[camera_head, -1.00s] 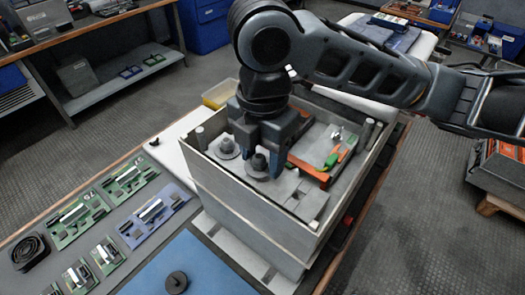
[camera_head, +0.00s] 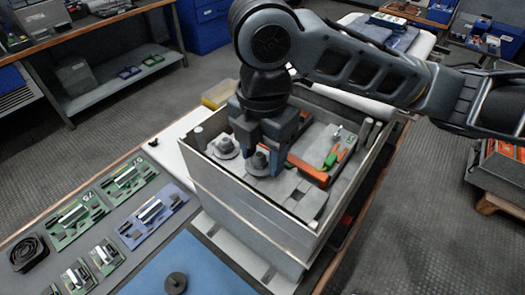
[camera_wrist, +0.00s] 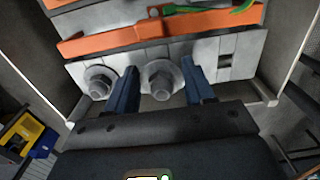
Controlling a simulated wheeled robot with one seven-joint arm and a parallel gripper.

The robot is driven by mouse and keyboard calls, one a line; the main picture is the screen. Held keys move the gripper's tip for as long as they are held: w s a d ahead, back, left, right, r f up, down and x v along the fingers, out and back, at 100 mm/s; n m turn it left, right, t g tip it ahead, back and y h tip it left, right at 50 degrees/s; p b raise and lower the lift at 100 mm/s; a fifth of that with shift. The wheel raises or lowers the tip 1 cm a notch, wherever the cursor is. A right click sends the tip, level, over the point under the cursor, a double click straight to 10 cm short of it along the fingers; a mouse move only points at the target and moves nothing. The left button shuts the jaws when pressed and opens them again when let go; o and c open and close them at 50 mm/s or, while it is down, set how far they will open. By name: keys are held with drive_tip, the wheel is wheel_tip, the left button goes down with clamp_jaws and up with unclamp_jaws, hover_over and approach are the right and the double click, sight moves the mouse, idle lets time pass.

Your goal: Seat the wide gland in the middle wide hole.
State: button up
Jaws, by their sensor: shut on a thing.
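The wide gland (camera_head: 258,164), a grey flanged disc with a nut-like boss, is between the fingers of my gripper (camera_head: 263,158) inside the open box. My gripper is shut on it and points down. In the wrist view the gland (camera_wrist: 160,80) lies between the two blue fingers (camera_wrist: 162,88), close against the grey plate (camera_wrist: 190,55). The middle wide hole is not visible; the gland and fingers cover that part of the plate. I cannot tell whether the flange is flush.
A similar gland (camera_head: 225,149) sits on the plate to the left. The box's pale walls (camera_head: 250,215) surround the work. An orange bar (camera_head: 308,171) and green part (camera_head: 330,161) lie behind. A dark round part (camera_head: 176,283) rests on the blue mat (camera_head: 200,265).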

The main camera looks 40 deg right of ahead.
drive_tip(key=shift+f+b, duration=0.35)
drive_tip(key=shift+f, duration=0.1)
idle(0.3)
drive_tip(key=o, duration=1.1)
drive_tip(key=shift+f, duration=0.1)
drive_tip(key=shift+s, duration=0.1)
wheel_tip(320, 180, up, 8)
drive_tip(key=shift+r, duration=0.1)
